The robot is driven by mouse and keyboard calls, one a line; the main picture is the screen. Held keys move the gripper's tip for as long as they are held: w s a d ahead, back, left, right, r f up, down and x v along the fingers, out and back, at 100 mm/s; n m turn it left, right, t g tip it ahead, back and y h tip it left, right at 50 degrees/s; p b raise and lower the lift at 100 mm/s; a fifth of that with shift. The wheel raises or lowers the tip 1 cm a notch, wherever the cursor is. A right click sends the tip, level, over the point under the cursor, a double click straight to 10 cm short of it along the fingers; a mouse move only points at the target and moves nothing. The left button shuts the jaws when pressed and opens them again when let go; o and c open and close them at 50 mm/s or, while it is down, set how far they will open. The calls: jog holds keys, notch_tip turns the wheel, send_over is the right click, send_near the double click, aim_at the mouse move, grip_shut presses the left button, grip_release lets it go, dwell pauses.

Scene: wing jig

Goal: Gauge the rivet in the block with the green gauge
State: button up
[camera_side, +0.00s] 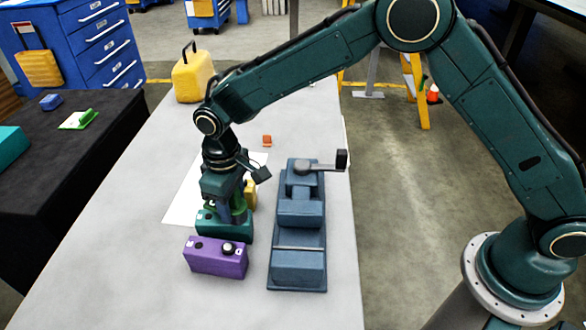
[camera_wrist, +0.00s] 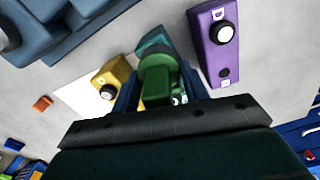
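My gripper (camera_side: 224,210) is low over the teal block (camera_side: 236,231), pointing down. In the wrist view its two blue fingers are closed on the green gauge (camera_wrist: 157,70), which has a round green end. The gauge hides most of the teal block (camera_wrist: 152,43) there, including any rivet under it. I cannot tell whether the gauge touches the block. The purple block (camera_side: 215,259) is in front, with a white-topped black rivet (camera_wrist: 225,33) in one hole. The yellow block (camera_wrist: 112,74) is behind the teal one and holds a similar rivet (camera_wrist: 107,92).
A blue-grey vise (camera_side: 299,215) with a handle stands just right of the blocks. A white sheet (camera_side: 181,205) lies under the work area. A small orange piece (camera_side: 267,140) and a yellow case (camera_side: 192,77) are farther back. The table's left front is clear.

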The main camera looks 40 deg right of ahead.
jog(key=o, duration=0.4)
jog(key=shift+o, duration=0.2)
notch_tip(320, 180, up, 14)
jog(key=shift+f, duration=0.25)
jog(key=shift+r, duration=0.15)
jog(key=shift+d+r, duration=0.1)
